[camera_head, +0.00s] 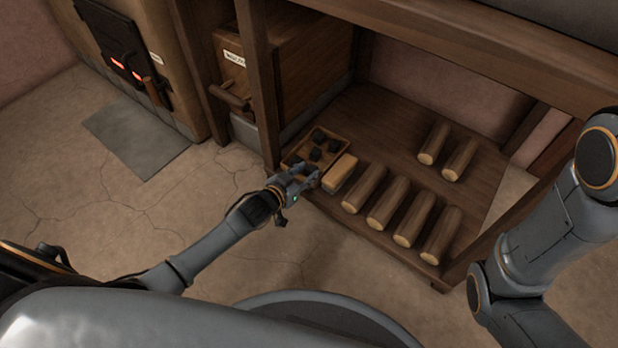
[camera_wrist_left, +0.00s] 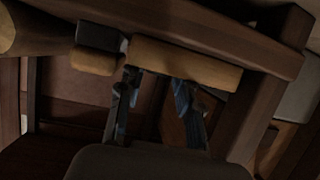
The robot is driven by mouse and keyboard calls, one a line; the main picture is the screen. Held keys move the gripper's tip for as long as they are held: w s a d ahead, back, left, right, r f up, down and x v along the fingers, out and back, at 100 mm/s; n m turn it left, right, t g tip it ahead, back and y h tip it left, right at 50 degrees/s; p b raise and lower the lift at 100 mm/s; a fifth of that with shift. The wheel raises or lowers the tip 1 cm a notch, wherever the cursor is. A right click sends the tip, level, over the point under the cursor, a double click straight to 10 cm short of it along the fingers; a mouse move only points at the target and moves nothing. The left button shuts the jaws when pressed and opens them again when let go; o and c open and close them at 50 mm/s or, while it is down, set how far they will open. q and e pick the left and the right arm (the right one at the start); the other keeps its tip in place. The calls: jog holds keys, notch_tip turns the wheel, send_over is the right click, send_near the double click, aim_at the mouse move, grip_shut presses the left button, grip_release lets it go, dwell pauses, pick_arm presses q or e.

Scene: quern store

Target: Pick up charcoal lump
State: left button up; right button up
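Several dark charcoal lumps (camera_head: 316,154) lie in a small wooden tray (camera_head: 342,150) at the near left corner of the low shelf. My left gripper (camera_head: 306,178) is at the tray's near edge, in front of the lumps, and partly covers that edge. In the left wrist view the fingers of my left gripper (camera_wrist_left: 160,98) stand apart with no lump visible between them.
A tan block (camera_head: 340,172) lies right beside the tray. Several logs (camera_head: 388,202) lie along the shelf (camera_head: 385,130). A wooden post (camera_head: 258,85) rises at the tray's left, and a beam (camera_head: 430,45) crosses above.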

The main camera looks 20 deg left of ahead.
pick_arm(q)
jog(key=shift+w+d+f, duration=0.1)
jog(key=shift+w+f, duration=0.1)
jog(key=shift+f, duration=0.05)
jog(key=shift+c, duration=0.3)
jog(key=c, duration=0.4)
jog(key=shift+r, duration=0.1)
